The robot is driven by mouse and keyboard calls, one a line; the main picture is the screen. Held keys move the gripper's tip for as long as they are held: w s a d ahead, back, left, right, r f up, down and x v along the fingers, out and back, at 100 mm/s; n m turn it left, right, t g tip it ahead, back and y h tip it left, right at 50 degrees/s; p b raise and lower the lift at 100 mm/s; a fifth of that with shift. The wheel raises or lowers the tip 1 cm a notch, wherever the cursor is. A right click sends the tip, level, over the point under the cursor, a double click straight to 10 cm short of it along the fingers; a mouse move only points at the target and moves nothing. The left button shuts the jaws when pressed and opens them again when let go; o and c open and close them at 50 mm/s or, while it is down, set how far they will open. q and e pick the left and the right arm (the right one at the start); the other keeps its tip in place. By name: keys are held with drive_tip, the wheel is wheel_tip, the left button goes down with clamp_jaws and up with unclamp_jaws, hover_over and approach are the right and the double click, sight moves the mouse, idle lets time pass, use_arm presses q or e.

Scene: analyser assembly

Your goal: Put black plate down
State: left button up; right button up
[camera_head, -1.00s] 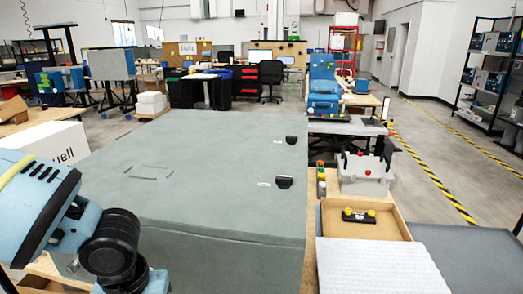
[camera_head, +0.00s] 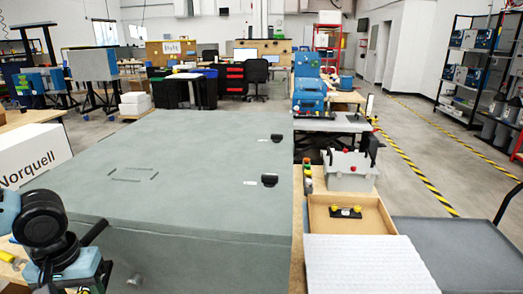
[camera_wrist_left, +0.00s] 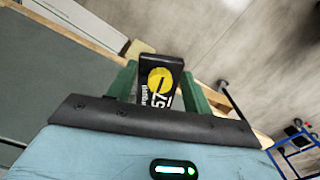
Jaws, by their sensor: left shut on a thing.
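My left gripper (camera_wrist_left: 158,92) shows in the left wrist view with its two green fingers on either side of a black plate (camera_wrist_left: 146,68). The plate has a yellow disc and white lettering, and the fingers are shut on it. The plate is held over a surface with a pale wooden edge, and its lower end is hidden behind the gripper body. In the head view my left arm is at the lower left, and its fingers and the plate cannot be made out there. My right gripper is in neither view.
A large grey-green box-like block (camera_head: 190,190) fills the middle. To its right a wooden tray (camera_head: 372,222) holds a small black part with yellow knobs (camera_head: 345,212). A white textured sheet (camera_head: 368,265) lies in front. A white box (camera_head: 32,152) stands left. A dark flat surface (camera_head: 465,250) is at right.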

use_arm(q)
drive_tip(key=shift+s+a+f+n, duration=1.65)
drive_tip(key=shift+s+a, duration=1.9)
drive_tip(key=shift+a, duration=2.35)
drive_tip(key=w+d+f+m, duration=0.1)
drive_tip(key=d+f, duration=0.1)
drive_tip(key=d, duration=0.5)
drive_tip(key=w+d+f+m, duration=0.1)
drive_tip(key=w+d+f, duration=0.1)
drive_tip(key=d, duration=0.5)
drive_tip(key=w+d+r+m, duration=0.2)
drive_tip(key=d+r+m, duration=0.1)
drive_tip(key=d, duration=0.8)
drive_tip(key=shift+w+r+m, duration=0.2)
drive_tip(key=shift+r+m, duration=0.2)
drive_tip(key=shift+m, duration=0.15)
